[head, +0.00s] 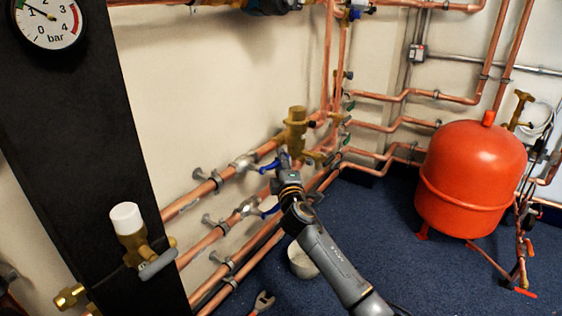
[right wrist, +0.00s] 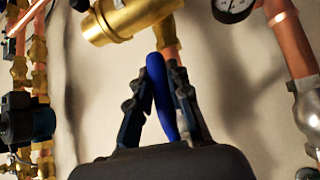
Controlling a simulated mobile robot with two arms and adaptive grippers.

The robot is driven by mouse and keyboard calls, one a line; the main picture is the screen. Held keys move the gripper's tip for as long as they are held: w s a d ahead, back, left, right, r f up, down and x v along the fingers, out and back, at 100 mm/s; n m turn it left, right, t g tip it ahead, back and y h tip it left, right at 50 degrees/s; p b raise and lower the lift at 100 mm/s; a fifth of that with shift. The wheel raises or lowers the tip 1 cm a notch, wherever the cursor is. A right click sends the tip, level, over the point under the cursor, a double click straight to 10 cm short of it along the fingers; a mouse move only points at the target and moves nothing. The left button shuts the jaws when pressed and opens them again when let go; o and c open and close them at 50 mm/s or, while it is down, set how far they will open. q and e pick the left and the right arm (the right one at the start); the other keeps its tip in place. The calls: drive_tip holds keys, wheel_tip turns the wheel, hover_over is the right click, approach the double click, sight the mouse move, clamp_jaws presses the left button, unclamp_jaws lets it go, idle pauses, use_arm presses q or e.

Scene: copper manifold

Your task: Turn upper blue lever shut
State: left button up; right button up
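The upper blue lever (head: 268,165) is on a valve (head: 243,162) in the upper of the slanting copper pipes along the wall, left of my right gripper. My right gripper (head: 284,160) reaches up to it from below. In the right wrist view the blue lever (right wrist: 161,90) stands nearly upright between the two fingers. The fingertips (right wrist: 160,70) lean in close on both sides of it and look shut on it. The lever's lower end is hidden behind the gripper body. A second blue lever (head: 270,210) is on the pipe below. My left gripper is not in view.
A brass fitting (head: 296,130) stands just above my right gripper and also shows in the wrist view (right wrist: 130,18). A red tank (head: 470,178) stands at right. A dark upright (head: 80,140) with a gauge is at left. A bucket (head: 302,262) and a wrench (head: 263,302) are on the blue floor.

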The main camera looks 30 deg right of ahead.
clamp_jaws()
